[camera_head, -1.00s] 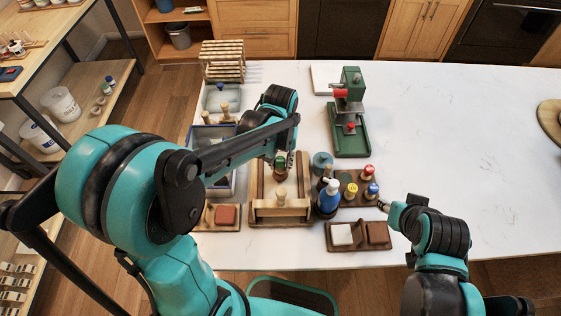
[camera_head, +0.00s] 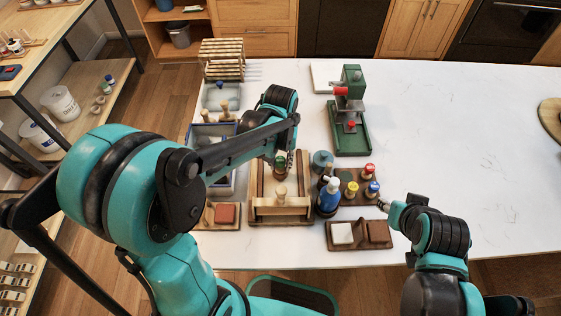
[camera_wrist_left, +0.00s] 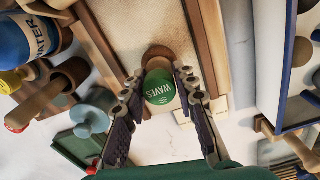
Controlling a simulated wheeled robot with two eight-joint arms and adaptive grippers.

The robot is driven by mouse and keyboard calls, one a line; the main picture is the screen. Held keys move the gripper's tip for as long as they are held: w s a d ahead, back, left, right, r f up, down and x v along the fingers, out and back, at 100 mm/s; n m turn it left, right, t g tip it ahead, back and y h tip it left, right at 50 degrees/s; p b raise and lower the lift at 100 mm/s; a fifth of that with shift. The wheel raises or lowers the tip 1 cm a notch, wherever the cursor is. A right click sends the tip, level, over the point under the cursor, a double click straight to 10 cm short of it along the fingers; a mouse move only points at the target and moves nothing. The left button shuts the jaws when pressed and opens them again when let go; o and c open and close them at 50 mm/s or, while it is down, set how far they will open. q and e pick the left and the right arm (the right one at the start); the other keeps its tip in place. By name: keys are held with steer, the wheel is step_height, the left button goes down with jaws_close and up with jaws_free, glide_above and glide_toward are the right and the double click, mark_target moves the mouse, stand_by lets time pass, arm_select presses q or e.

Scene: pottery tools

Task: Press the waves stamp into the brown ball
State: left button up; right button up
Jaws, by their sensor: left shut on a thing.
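The waves stamp (camera_wrist_left: 160,88), with a green top lettered WAVES, is between the fingers of my left gripper (camera_wrist_left: 157,80) in the left wrist view. The gripper is shut on it. A rounded brown surface, apparently the brown ball (camera_wrist_left: 157,51), shows just past the stamp, largely hidden; I cannot tell whether they touch. In the head view my left gripper (camera_head: 286,163) and the stamp's green top (camera_head: 279,164) are over the wooden board (camera_head: 262,186). My right gripper (camera_head: 384,205) is at the lower right, and its fingers are too small to judge.
A blue WATER bottle (camera_head: 328,198) and a rack of coloured-top stamps (camera_head: 352,200) stand right of the board. A tray with white and brown blocks (camera_head: 360,247) lies in front. A green press (camera_head: 351,135) stands behind.

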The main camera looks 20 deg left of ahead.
arm_select(q)
steer(key=shift+r, duration=0.1)
steer(key=shift+r+p, duration=2.35)
steer(key=shift+r, duration=0.6)
steer(key=shift+f, duration=0.1)
steer(key=shift+f+b, duration=2)
steer(key=shift+f, duration=0.4)
steer(key=shift+f+b, duration=0.5)
steer(key=shift+f, duration=0.05)
steer(key=shift+r, duration=0.1)
steer(key=shift+r+p, duration=2.35)
steer(key=shift+r, duration=0.55)
